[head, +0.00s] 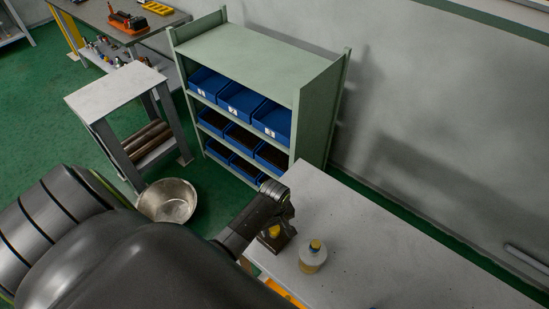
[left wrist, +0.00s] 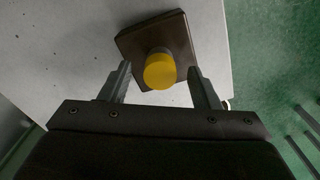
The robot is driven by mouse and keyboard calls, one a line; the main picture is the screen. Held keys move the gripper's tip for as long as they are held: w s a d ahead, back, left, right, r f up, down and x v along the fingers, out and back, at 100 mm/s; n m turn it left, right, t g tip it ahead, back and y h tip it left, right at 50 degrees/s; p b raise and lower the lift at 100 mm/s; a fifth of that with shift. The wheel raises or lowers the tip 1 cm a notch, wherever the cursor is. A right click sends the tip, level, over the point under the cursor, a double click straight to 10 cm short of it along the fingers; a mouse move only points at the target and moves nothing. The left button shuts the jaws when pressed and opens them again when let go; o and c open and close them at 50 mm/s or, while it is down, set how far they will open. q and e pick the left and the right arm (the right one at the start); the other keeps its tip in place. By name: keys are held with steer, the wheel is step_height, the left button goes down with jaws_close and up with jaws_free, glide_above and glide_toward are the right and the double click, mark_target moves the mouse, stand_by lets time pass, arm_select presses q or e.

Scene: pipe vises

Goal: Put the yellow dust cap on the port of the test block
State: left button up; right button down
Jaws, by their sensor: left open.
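The test block (left wrist: 134,42) is a dark brown square block on the pale bench top; it also shows in the head view (head: 272,243). The yellow dust cap (left wrist: 160,72) appears seated on the short grey port (left wrist: 158,51) standing from the block. In the head view the cap (head: 274,231) is partly covered by my gripper. My left gripper (left wrist: 159,82) is open, its two fingers apart on either side of the cap, with gaps to both. In the head view the left gripper (head: 286,212) is at the block. My right gripper is out of view.
A pale bottle with a yellow top (head: 313,255) stands on the bench (head: 385,255) right of the block. The bench is clear further right. A green shelf (head: 262,50) with blue bins stands behind. A metal bowl (head: 168,202) and small table (head: 112,90) are at left.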

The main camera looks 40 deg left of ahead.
mark_target(275, 228)
arm_select(q)
step_height(275, 228, up, 17)
steer(key=p, duration=0.1)
stand_by(0.4)
steer(key=shift+s, duration=0.1)
stand_by(0.4)
